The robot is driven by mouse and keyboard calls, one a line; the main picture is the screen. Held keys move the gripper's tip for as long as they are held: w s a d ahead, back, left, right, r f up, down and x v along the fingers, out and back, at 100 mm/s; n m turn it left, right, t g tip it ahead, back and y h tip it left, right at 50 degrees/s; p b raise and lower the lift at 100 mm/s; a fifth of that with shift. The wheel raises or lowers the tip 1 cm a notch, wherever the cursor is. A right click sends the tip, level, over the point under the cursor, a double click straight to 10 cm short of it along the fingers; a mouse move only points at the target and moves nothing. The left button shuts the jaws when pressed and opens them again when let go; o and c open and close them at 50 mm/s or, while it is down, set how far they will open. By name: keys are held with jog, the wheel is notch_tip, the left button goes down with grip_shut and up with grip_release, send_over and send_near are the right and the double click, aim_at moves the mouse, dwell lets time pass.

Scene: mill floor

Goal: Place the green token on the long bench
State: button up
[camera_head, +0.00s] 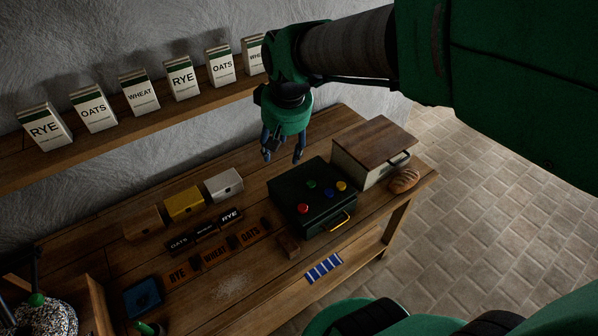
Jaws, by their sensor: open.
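The green token (311,184) lies on top of a dark green box (290,188) with a yellow handle. Beside it on the same lid are a red token (303,208), a blue token (329,191) and a yellow token (341,186). The box stands on the long wooden bench (335,124). My gripper (282,158) points down, open and empty, over the back left edge of the box, apart from the tokens. How high it is above the bench is hard to tell.
A cream bin with a wooden lid (372,138) and a bread loaf (404,181) stand right of the box. Left are small boxes (185,204), label plates (216,255) and a blue tray (142,298). A shelf with labelled packets (181,79) runs along the wall behind.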

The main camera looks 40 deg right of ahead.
jog(key=w+d+f+g, duration=0.2)
jog(key=w+d+f, duration=0.5)
jog(key=d+f, duration=0.2)
jog(key=m+g, duration=0.1)
jog(key=m, duration=0.1)
send_over(312, 185)
notch_tip(312, 185, down, 11)
jog(key=shift+w+f+y, duration=0.1)
jog(key=shift+w+y, duration=0.05)
jog(key=shift+y, duration=0.15)
jog(key=shift+f+b, duration=0.3)
jog(key=shift+f, duration=3.95)
jog(key=shift+f, duration=2.65)
